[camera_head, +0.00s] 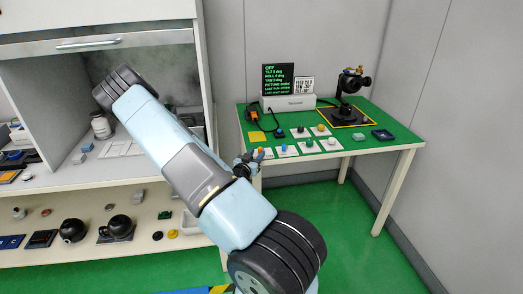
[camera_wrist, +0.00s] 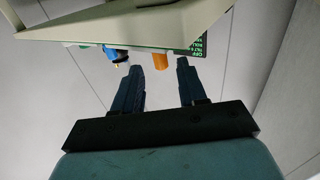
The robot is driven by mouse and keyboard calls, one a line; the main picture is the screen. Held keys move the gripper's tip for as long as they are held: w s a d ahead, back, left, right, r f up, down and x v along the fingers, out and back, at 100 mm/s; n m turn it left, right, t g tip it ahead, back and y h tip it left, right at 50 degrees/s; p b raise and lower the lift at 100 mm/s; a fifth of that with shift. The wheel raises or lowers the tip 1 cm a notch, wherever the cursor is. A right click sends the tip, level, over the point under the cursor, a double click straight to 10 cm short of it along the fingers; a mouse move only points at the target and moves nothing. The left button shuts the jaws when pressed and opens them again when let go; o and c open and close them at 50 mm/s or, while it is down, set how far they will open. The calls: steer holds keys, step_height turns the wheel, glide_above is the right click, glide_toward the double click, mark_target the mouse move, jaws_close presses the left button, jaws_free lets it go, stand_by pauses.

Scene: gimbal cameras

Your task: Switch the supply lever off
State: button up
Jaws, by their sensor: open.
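I cannot tell which is the supply lever. A black display (camera_head: 277,78) reads OFF in its top line. My gripper (camera_head: 248,163) is at the bench's front left edge, beside the orange one. In the wrist view my gripper (camera_wrist: 159,66) is open and empty, its fingers apart. An orange piece (camera_wrist: 160,61) shows beyond the gap between them, and a blue piece (camera_wrist: 117,53) to its left.
A white box (camera_head: 288,103) stands below the display. A camera on a gimbal (camera_head: 352,82) stands at the back right. A yellow note (camera_head: 257,136) and an orange-black device (camera_head: 252,112) lie at the left. A shelf unit (camera_head: 95,188) with several items is left of the bench.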

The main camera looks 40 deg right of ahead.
mark_target(259, 150)
steer(key=shift+x, duration=2.3)
steer(key=shift+c, duration=0.3)
jaws_close()
